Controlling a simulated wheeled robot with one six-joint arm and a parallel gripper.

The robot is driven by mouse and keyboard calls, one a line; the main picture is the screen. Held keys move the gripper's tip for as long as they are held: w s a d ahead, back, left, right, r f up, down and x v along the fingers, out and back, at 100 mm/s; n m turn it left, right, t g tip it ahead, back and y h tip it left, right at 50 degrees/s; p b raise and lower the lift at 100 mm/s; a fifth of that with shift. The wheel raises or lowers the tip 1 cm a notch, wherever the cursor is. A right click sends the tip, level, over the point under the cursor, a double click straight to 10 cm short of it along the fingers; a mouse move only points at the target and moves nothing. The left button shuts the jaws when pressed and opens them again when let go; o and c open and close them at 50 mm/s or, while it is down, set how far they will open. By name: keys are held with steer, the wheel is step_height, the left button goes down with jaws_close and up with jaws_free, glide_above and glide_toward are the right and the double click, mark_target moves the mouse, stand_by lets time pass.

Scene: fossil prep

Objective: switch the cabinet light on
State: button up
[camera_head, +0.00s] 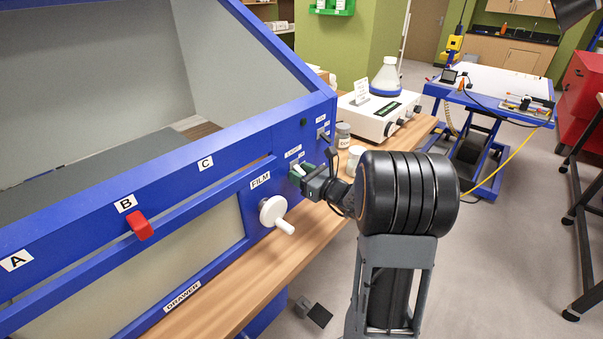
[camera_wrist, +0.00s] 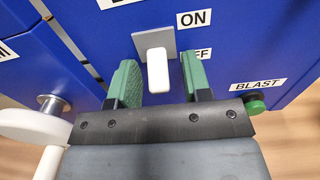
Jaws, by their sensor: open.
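The light switch in the wrist view is a white lever (camera_wrist: 158,70) on a grey plate (camera_wrist: 142,42) set in the blue cabinet front. An ON label (camera_wrist: 194,17) is beside its upper part, and an OFF label (camera_wrist: 201,54) lower down is partly hidden by a finger. The lever points down, toward the OFF end. My gripper (camera_wrist: 160,82) is open, with one green finger on each side of the lever and visible gaps on both sides. In the head view my gripper (camera_head: 303,174) is at the cabinet's right front and hides most of the switch.
A green BLAST button (camera_wrist: 256,104) is right of my gripper. A white crank (camera_head: 274,212) is to its left, also at the wrist view's left edge (camera_wrist: 35,125). A red slider (camera_head: 139,226) is farther left. A jar (camera_head: 343,134) and a white instrument (camera_head: 372,122) stand behind on the bench.

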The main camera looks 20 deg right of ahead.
jaws_close()
steer(key=r+g+p, duration=0.1)
steer(key=p, duration=0.3)
steer(key=shift+s+r+g+h, duration=0.1)
steer(key=shift+r+g+h, duration=0.05)
steer(key=shift+g+h, duration=0.2)
steer(key=g+p, duration=0.1)
steer(key=p, duration=0.1)
steer(key=g+h+p, duration=0.1)
steer(key=p, duration=0.1)
steer(key=shift+s+r, duration=0.1)
steer(key=shift+r, duration=0.15)
steer(key=shift+d+g+p, duration=0.1)
steer(key=shift+g+p, duration=0.55)
steer(key=shift+p, duration=0.4)
steer(key=shift+h, duration=0.35)
steer(key=shift+f, duration=0.1)
jaws_free()
